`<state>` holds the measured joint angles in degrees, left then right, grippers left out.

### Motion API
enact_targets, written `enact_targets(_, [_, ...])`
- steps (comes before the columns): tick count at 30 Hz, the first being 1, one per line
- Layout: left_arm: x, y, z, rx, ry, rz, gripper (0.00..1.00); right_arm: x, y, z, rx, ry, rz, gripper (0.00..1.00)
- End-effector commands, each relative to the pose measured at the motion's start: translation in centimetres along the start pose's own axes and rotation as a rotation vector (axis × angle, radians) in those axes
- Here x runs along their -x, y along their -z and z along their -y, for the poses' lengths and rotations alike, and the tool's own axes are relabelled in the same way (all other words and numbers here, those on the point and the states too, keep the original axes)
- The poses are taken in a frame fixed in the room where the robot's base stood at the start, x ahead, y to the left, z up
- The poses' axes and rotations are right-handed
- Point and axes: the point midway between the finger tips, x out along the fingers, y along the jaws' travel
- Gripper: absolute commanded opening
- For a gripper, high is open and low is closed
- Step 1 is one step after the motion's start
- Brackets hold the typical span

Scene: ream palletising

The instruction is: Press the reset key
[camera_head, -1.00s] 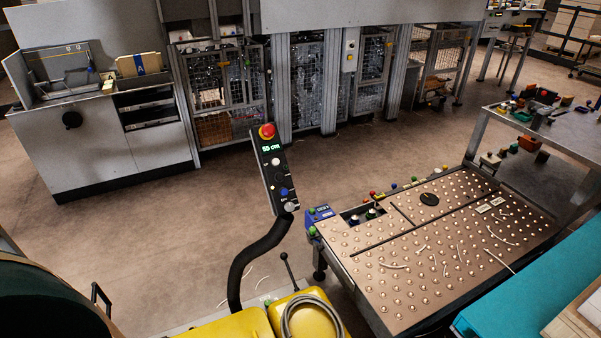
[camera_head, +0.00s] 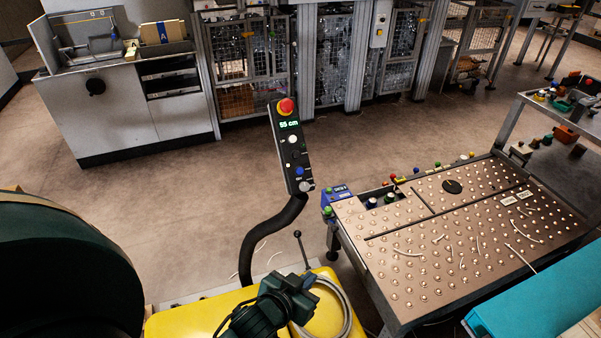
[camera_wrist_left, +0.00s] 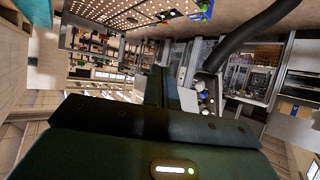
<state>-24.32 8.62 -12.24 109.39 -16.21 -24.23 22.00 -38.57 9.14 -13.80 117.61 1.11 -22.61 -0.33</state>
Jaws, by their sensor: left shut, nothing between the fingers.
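The control panel (camera_head: 290,150) stands on a bent black post, with a red stop button on top and a lit "55 cm" display. Below are a white key (camera_head: 293,139), dark keys, a blue key (camera_head: 299,171) and a pale knob (camera_head: 306,186). The lettering is too small to tell which is the reset key. My left gripper (camera_head: 303,284) is shut and empty, below the panel and apart from it, over the yellow cover. My right gripper is not in view.
A yellow cover (camera_head: 190,312) with a coiled grey hose and a black lever (camera_head: 300,250) lies below the panel. A studded table (camera_head: 420,240) with coloured buttons along its edge is at the right. Open floor lies behind the panel.

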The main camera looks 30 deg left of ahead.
Motion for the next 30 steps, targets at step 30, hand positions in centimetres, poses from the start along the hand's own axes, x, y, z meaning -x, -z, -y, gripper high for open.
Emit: enact_targets(30, [-10.7, 19.3, 10.8, 0.269, 0.323, -0.453, 0.00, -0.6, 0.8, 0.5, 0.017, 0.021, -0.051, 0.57])
